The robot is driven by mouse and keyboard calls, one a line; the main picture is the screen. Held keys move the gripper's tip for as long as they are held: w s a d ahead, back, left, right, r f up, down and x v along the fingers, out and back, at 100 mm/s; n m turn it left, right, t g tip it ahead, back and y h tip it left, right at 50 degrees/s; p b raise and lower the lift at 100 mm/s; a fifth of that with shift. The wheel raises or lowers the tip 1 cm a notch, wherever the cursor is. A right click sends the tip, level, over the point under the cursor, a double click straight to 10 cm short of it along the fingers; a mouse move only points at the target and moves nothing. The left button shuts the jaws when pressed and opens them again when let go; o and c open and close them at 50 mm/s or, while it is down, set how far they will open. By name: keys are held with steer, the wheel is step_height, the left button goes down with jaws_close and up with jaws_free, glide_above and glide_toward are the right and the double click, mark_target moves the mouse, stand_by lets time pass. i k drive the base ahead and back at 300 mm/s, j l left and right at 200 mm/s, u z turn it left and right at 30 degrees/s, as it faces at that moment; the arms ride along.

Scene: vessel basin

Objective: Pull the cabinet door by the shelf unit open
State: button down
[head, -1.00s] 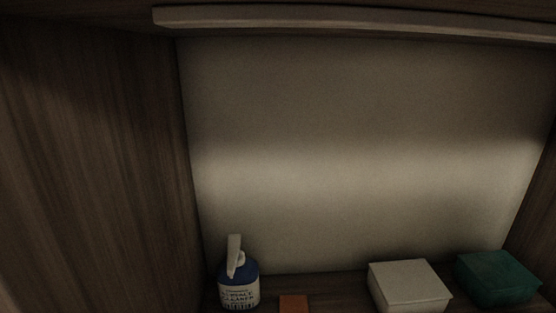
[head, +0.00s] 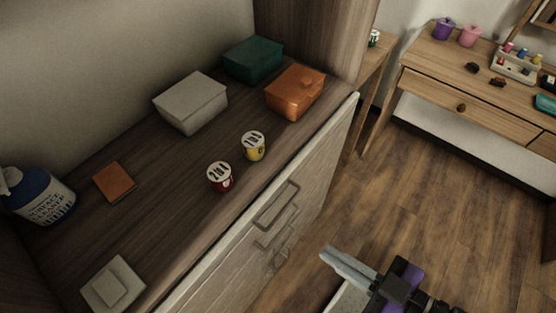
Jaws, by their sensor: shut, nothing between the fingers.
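The front of the wooden cabinet (head: 318,168) runs below the countertop, with grey bar handles, the topmost handle (head: 277,206) being clearest. The front looks flush and closed, though its lower part is out of sight. I cannot tell which panel is the door by the shelf unit.
A desk (head: 440,78) stands at right. The wooden floor (head: 400,190) between is clear.

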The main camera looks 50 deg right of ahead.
mark_target(310, 212)
steer(key=k+z, duration=0.2)
steer(key=k, duration=0.35)
steer(key=k+l+z, duration=0.15)
steer(key=k, duration=0.35)
